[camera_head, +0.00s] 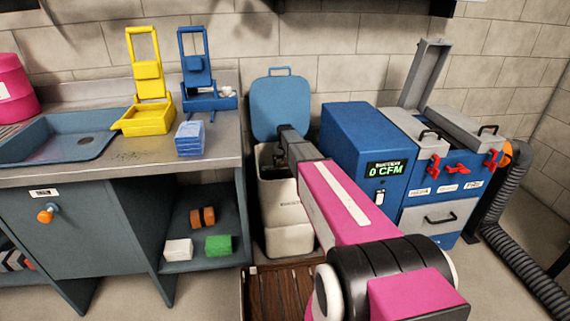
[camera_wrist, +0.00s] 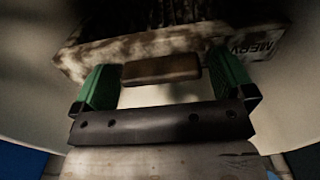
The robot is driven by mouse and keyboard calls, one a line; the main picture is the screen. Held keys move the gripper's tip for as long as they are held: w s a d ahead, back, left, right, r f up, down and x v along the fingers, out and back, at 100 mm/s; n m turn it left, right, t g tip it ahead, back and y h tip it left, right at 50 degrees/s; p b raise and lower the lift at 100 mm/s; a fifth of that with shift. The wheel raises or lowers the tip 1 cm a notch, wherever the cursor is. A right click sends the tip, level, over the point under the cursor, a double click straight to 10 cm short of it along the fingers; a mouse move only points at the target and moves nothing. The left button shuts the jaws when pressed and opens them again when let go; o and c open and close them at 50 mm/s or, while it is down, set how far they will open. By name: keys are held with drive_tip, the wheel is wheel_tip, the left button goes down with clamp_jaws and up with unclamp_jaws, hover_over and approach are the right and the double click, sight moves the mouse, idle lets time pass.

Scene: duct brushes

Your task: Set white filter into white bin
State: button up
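The white bin (camera_head: 289,215) stands in the middle with its blue lid (camera_head: 279,104) raised. My gripper (camera_wrist: 165,72) is down at the bin's mouth; in the head view my arm hides much of the opening. In the wrist view its green fingers stand wide apart. The white filter (camera_wrist: 135,48), a pale frame with dark pleats and a MERV label, lies beyond the fingertips, within pale curved walls that look like the bin's inside. Its brown handle (camera_wrist: 162,69) lies between the fingertips, with a thin gap seeming to show at the right finger.
A blue machine (camera_head: 351,148) showing 0 CFM stands close right of the bin. A workbench (camera_head: 110,165) with a sink, yellow and blue stands is on the left. White (camera_head: 178,249) and green (camera_head: 218,245) blocks lie on its lower shelf.

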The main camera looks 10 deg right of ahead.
wheel_tip(320, 180, up, 16)
idle(1.1)
drive_tip(key=shift+f, duration=0.1)
